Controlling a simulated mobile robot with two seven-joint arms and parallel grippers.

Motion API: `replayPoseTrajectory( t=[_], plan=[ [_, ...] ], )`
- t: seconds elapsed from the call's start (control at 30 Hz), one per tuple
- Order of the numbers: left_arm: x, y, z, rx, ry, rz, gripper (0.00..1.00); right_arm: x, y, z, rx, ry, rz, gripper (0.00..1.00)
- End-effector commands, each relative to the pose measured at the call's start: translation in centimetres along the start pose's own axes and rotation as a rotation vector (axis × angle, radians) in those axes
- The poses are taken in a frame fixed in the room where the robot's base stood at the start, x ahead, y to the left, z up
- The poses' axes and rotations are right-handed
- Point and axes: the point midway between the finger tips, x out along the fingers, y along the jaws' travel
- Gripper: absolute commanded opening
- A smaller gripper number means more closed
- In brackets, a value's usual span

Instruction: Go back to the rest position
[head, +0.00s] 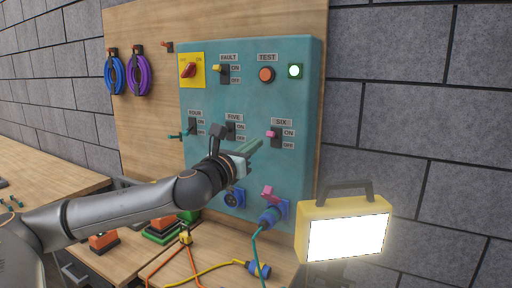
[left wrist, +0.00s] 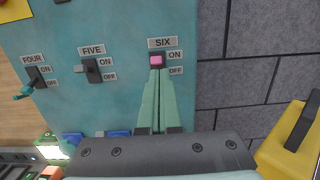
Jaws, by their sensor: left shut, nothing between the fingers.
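My left gripper (head: 252,148) reaches in from the left, in front of the teal panel (head: 215,105). Its green fingers are shut and empty. In the left wrist view the fingertips (left wrist: 158,76) appear just below the pink lever of switch SIX (left wrist: 157,60); I cannot tell whether they touch it. In the head view switch SIX (head: 273,134) sits to the right of the gripper. Switch FIVE (left wrist: 91,70) and switch FOUR (left wrist: 36,77) are to its left. My right gripper is not in view.
A lit yellow work lamp (head: 345,228) stands right of the panel. A blue plug (head: 268,217) with a teal cable is at the panel's lower right. Cables and orange and green blocks lie on the wooden bench (head: 205,243). Blue and purple cable coils (head: 137,76) hang at left.

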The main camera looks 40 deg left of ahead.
Motion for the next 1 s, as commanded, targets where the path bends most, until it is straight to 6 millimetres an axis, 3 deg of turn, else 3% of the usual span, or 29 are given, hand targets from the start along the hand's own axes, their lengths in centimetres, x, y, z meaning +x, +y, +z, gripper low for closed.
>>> replayPoseTrajectory(
  t=[0.27,0.37,0.47,0.67,0.87,1.0],
  plan=[
    [0.0,0.0,-0.1,-0.002,0.001,0.000,0.00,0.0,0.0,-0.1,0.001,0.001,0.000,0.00],
    [0.0,-0.6,-1.2,-0.043,0.021,-0.005,0.00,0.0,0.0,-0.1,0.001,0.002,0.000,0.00],
    [-0.2,-2.3,-4.8,-0.175,0.085,-0.014,0.00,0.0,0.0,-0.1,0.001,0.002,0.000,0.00],
    [-3.3,-7.4,-16.5,-0.678,0.316,0.052,0.00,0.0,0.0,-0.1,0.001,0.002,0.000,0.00],
    [-9.8,-11.2,-26.7,-1.199,0.533,0.285,0.00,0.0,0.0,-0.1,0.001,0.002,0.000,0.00],
    [-15.7,-13.0,-32.5,-1.544,0.641,0.554,0.00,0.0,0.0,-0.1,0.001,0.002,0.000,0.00]
  ],
)
